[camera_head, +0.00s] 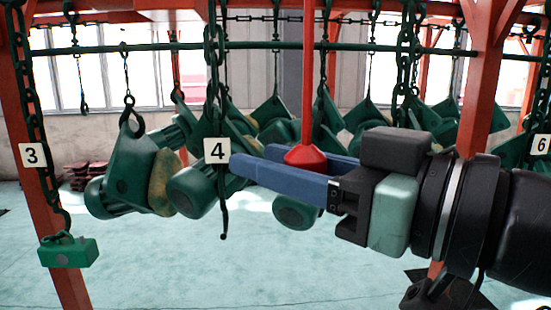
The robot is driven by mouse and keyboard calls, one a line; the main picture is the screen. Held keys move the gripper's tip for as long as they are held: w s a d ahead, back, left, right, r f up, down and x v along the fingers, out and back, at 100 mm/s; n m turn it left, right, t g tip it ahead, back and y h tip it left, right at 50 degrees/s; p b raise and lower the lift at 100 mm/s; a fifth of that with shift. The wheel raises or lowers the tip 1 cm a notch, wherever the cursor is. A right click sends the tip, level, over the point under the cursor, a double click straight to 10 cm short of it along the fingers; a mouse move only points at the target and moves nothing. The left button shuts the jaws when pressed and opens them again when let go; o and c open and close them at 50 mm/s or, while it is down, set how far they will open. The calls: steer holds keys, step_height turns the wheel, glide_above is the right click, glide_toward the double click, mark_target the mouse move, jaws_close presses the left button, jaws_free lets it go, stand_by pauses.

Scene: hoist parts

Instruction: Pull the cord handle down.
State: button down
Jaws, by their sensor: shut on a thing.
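A red cord (308,70) hangs straight down from above the picture. At its lower end is a red cone-shaped handle (305,158). My gripper (262,163) comes in from the right, with its two long blue fingers on either side of the handle. The fingers are shut on the handle, which sits between them nearer the gripper body than the tips. The near finger hides the handle's bottom. The cord above the handle is upright and clear of the fingers.
Green hoists (128,170) hang behind and left of my gripper. A dark chain with a number 4 tag (217,151) hangs near the fingertips. A green block (68,252) hangs at lower left. A red post (482,100) stands behind my arm. The pale floor below looks clear.

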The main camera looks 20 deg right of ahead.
step_height(320, 180, down, 4)
steer(key=shift+r+b, duration=0.15)
steer(key=shift+b, duration=1.1)
steer(key=shift+c, duration=2.2)
jaws_free()
steer(key=v, duration=1.3)
steer(key=shift+b, duration=0.45)
steer(key=shift+r, duration=0.1)
